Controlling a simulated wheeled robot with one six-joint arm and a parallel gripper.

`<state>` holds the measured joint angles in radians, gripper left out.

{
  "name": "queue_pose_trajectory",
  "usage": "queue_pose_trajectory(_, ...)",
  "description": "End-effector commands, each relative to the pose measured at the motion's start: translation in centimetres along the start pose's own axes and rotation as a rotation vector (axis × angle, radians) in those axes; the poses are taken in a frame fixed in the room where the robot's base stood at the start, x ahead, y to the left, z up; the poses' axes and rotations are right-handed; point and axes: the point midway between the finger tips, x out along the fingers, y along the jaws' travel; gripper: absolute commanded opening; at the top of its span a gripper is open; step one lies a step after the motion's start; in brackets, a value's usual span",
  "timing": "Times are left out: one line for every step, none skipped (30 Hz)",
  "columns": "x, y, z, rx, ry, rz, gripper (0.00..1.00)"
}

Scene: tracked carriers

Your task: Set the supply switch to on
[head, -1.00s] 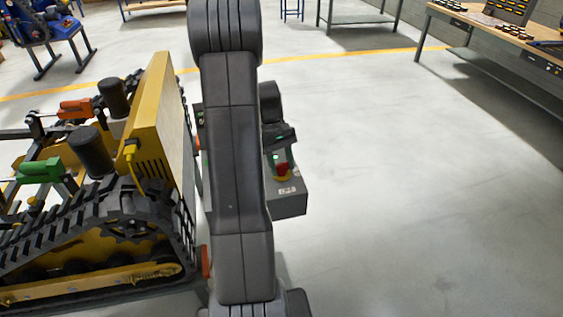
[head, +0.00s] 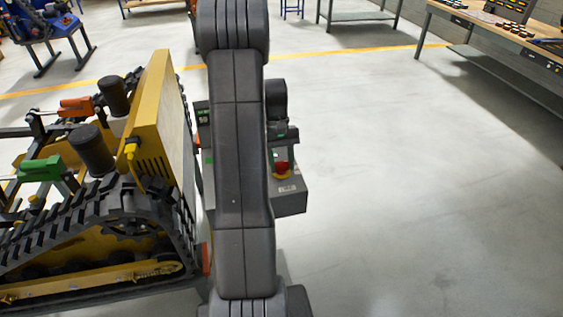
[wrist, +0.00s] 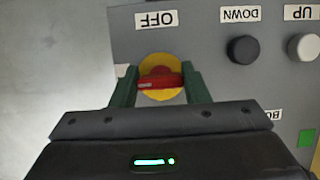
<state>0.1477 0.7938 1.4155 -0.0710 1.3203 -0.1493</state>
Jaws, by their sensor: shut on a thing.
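The supply switch (wrist: 160,84) is a red rotary handle on a yellow disc, set on a grey control box. In the wrist view its handle lies crosswise, and the OFF label (wrist: 155,19) reads upside down beyond it. My gripper (wrist: 160,88) has its two green fingers at either end of the red handle, shut on it. In the head view the red and yellow switch (head: 282,169) shows just right of my arm. My gripper (head: 284,155) is over it there, and its fingers are hard to make out.
In the wrist view the box carries a black DOWN button (wrist: 242,49) and a white UP button (wrist: 303,46). A yellow tracked carrier (head: 150,110) stands close left of my arm. The floor to the right is clear, with a workbench (head: 490,40) farther back.

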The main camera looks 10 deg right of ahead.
Motion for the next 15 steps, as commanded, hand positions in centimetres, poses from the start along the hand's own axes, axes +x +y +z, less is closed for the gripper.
queue_pose_trajectory(-0.11,0.03,-0.06,0.0,0.004,0.001,0.19)
queue_pose_trajectory(-0.11,0.03,-0.06,0.0,0.004,0.001,0.19)
queue_pose_trajectory(-0.1,0.02,-0.06,-0.001,0.004,0.001,0.5)
queue_pose_trajectory(-0.1,0.02,-0.05,-0.001,0.003,0.001,0.56)
queue_pose_trajectory(-0.09,0.02,-0.05,-0.001,0.003,0.001,0.61)
queue_pose_trajectory(-0.08,0.02,-0.04,-0.001,0.003,0.001,0.64)
queue_pose_trajectory(-0.07,0.02,-0.04,-0.001,0.002,0.001,0.64)
queue_pose_trajectory(-0.06,0.01,-0.04,-0.001,0.002,0.001,0.64)
queue_pose_trajectory(-0.05,0.01,-0.03,-0.001,0.002,0.001,0.64)
queue_pose_trajectory(-0.05,0.01,-0.03,-0.001,0.002,0.001,0.64)
queue_pose_trajectory(-0.05,0.01,-0.03,-0.001,0.002,0.001,0.64)
queue_pose_trajectory(-0.04,0.01,-0.02,-0.001,0.001,0.001,0.64)
queue_pose_trajectory(-0.05,0.01,-0.02,-0.001,0.001,0.001,0.64)
queue_pose_trajectory(-0.1,0.01,-0.03,-0.001,0.001,0.001,0.64)
queue_pose_trajectory(-0.24,0.01,-0.04,-0.001,0.002,0.001,0.64)
